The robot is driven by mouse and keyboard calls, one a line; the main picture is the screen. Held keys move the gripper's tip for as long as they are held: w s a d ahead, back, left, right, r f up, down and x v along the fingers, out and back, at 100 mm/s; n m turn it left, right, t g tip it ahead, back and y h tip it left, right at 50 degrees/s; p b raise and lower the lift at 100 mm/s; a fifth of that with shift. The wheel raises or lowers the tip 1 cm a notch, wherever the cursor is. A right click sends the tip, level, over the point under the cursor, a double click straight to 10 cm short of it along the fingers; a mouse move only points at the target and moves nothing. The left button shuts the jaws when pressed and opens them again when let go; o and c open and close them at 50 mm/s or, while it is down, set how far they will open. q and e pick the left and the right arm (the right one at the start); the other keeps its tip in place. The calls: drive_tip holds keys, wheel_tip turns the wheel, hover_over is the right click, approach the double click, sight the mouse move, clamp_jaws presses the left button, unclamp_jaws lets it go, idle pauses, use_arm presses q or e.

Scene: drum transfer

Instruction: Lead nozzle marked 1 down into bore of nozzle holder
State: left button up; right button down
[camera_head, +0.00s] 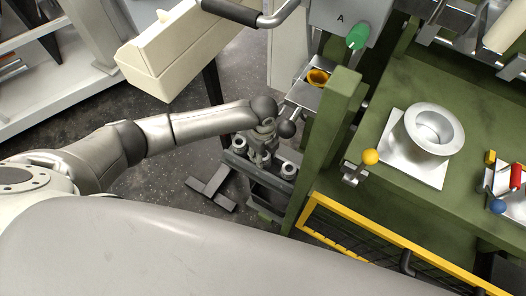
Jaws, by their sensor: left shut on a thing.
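My left arm reaches in from the left, and my left gripper (262,148) is small and seen from above over a dark rack (268,182). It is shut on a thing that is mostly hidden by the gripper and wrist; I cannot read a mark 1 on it. Grey ring-topped cylinders stand on the rack, one left of the gripper (239,143) and one to its right (288,170). A brass-coloured ring with a dark opening (318,77) sits in a metal bracket up and right of the gripper; I cannot tell whether this is the nozzle holder. My right gripper is out of view.
A green post (335,130) stands close right of the gripper. On the green bench are a silver flanged ring (430,130) and a yellow knob (370,157). A yellow-edged mesh guard (365,240) is in front.

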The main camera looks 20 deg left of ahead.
use_arm(q)
drive_tip(key=shift+f, duration=0.2)
drive_tip(key=o, duration=1)
drive_tip(key=shift+o, duration=0.2)
